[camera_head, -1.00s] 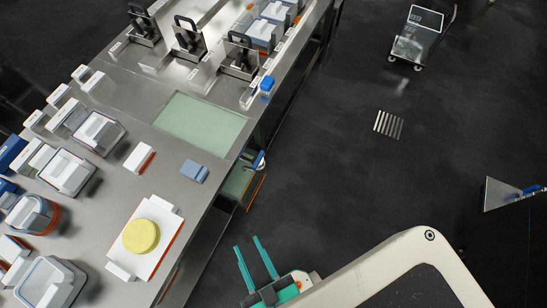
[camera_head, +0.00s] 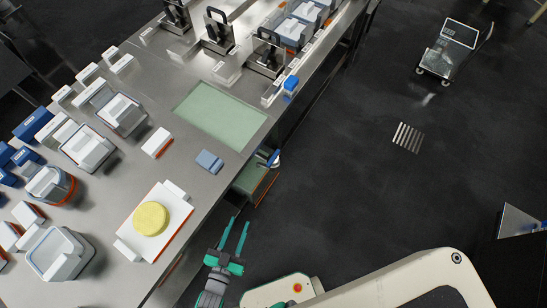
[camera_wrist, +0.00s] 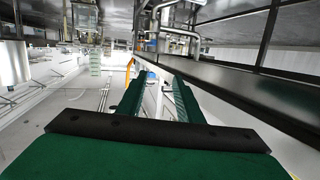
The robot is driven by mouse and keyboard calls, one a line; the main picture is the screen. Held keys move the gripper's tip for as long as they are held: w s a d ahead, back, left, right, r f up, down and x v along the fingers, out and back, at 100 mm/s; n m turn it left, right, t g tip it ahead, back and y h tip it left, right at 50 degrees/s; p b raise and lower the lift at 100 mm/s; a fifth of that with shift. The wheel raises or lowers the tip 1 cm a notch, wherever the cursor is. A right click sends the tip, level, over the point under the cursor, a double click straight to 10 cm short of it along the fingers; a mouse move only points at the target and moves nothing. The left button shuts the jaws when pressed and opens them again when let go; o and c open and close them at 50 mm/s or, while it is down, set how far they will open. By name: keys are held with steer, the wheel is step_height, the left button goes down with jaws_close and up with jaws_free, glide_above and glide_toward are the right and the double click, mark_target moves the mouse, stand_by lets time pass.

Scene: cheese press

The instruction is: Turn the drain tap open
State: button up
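The drain tap (camera_head: 268,157), with a blue handle and a pale metal body, sticks out from the table's side edge beside the green drain basin (camera_head: 221,116). My gripper (camera_head: 241,221) has two green fingers, spread apart and empty. It is beside the table edge, nearer the camera than the tap and apart from it, fingers pointing toward the tap side. In the wrist view the fingers (camera_wrist: 159,78) are open with a gap between them. Chrome pipework (camera_wrist: 177,34) shows beyond them; I cannot tell whether it is part of the tap.
A green crate (camera_head: 253,181) is below the tap. On the steel table (camera_head: 150,95) are a blue block (camera_head: 209,161), a yellow cheese (camera_head: 150,218) on a white board, moulds and presses. A cart (camera_head: 447,52) and a floor grate (camera_head: 407,137) are to the right, with open dark floor between.

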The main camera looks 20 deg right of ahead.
steer(key=w+d+f+m+g+h, duration=0.15)
steer(key=w+d+f, duration=0.25)
steer(key=w, duration=0.6)
steer(key=m+h, duration=0.1)
steer(key=h, duration=0.3)
glide_toward(279, 150)
steer(key=shift+g+y, duration=0.25)
steer(key=shift+g, duration=0.1)
steer(key=shift+x, duration=3.05)
steer(key=shift+w+a+f, duration=0.1)
steer(key=shift+w, duration=0.05)
steer(key=shift+c, duration=0.4)
jaws_close()
